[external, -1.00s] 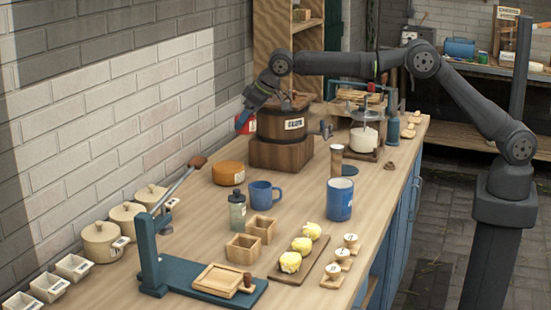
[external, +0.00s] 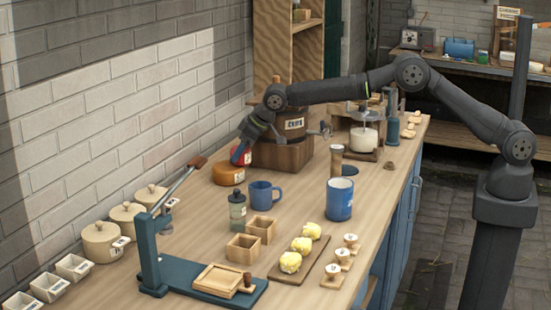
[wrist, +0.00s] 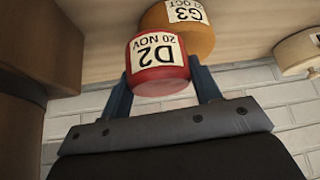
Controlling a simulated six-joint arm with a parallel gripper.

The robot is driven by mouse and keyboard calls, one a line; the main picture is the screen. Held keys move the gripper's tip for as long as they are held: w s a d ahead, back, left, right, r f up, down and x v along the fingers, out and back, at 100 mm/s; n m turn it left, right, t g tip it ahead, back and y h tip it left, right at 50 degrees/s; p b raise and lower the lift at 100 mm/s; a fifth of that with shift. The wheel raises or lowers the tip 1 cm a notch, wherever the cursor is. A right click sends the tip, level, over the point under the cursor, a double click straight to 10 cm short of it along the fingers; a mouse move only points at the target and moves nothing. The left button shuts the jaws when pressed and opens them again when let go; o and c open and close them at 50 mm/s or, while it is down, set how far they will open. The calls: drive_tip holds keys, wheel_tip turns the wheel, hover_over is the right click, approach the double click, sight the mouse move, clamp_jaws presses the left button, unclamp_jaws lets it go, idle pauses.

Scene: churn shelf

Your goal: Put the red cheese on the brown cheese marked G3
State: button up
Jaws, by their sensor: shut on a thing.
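The red cheese (wrist: 158,75), labelled D2 20 NOV, is held between the fingers of my gripper (wrist: 163,92) in the wrist view. In the external view, my gripper (external: 240,150) holds the red cheese (external: 241,155) just above the back of the brown cheese. The brown cheese (external: 228,176) is an orange-brown round on the bench; in the wrist view it (wrist: 200,38) shows its G3 label beyond the red cheese. Whether the two cheeses touch is hard to tell.
The wooden churn (external: 290,127) on its block (external: 290,155) stands close to the right. A blue mug (external: 262,195) and a grey bottle (external: 237,212) stand in front. The brick wall is behind.

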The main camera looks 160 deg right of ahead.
drive_tip(key=shift+f, duration=0.1)
drive_tip(key=o, duration=1.1)
drive_tip(key=shift+a+r, duration=0.2)
drive_tip(key=shift+r, duration=0.35)
drive_tip(key=v, duration=1.1)
drive_tip(key=shift+a, duration=0.1)
drive_tip(key=x, duration=1.2)
drive_tip(key=shift+f, duration=0.2)
drive_tip(key=shift+r, duration=0.2)
